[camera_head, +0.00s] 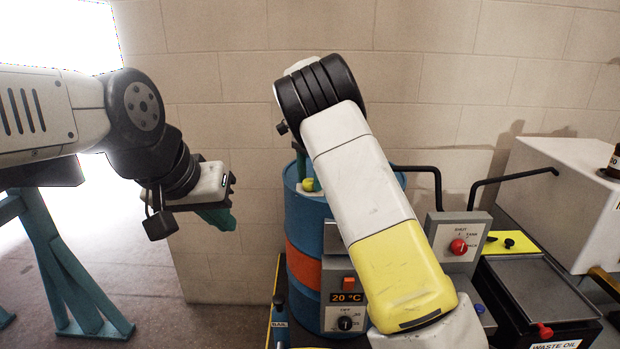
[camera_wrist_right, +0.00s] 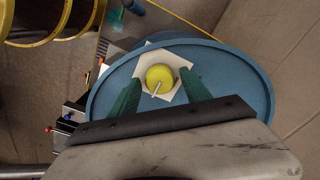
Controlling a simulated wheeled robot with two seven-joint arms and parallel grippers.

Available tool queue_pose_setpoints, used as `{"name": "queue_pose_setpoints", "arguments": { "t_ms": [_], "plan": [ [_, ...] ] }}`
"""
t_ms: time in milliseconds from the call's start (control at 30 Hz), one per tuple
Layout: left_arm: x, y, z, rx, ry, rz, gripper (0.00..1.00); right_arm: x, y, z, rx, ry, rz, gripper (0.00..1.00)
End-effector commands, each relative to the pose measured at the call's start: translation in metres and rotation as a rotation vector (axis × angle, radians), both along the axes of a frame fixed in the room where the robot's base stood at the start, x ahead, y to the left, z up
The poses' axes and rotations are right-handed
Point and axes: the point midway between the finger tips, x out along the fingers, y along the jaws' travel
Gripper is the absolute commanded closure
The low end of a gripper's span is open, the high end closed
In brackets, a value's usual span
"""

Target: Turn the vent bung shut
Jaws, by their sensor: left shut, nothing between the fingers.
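The vent bung is a round yellow knob with a pale pointer (camera_wrist_right: 160,74) on a white plate on top of the blue drum (camera_wrist_right: 245,75). The pointer aims toward the lower left of the right wrist view. In the head view the bung (camera_head: 311,185) shows on the drum's top, left of my right arm. My right gripper (camera_wrist_right: 160,80) is open, its teal fingers either side of the bung with a visible gap each side. My left gripper (camera_head: 221,219) is shut and empty, left of the drum.
A control box with a red knob (camera_head: 458,246) stands right of the drum. A temperature panel (camera_head: 347,297) is on the drum's front. A waste oil tray (camera_head: 545,285) and a white tank (camera_head: 565,195) are at the right. A block wall is behind.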

Motion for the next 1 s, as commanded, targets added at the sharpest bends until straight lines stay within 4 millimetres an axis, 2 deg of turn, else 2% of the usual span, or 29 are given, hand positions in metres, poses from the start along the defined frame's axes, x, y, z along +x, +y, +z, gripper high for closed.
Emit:
{"name": "queue_pose_setpoints", "arguments": {
  "t_ms": [33,200,267,667,1000],
  "plan": [
    [0.0000,0.0000,0.0000,0.000,0.000,0.000,1.00,0.0000,0.0000,0.0001,0.000,0.000,0.000,0.57],
    [0.0000,0.0000,0.0000,0.000,0.000,0.000,1.00,0.0001,0.0001,0.0002,0.000,0.000,0.000,0.90],
    [0.0000,0.0000,0.0000,0.000,0.000,0.000,1.00,0.0001,0.0000,0.0002,0.000,0.000,0.000,1.00],
    [0.0000,0.0000,0.0000,0.000,0.000,0.000,1.00,0.0005,0.0000,0.0004,0.003,0.000,0.083,1.00],
    [0.0000,0.0000,0.0000,0.000,0.000,0.000,1.00,0.0005,0.0000,0.0010,0.003,-0.001,0.355,1.00]
  ]
}}
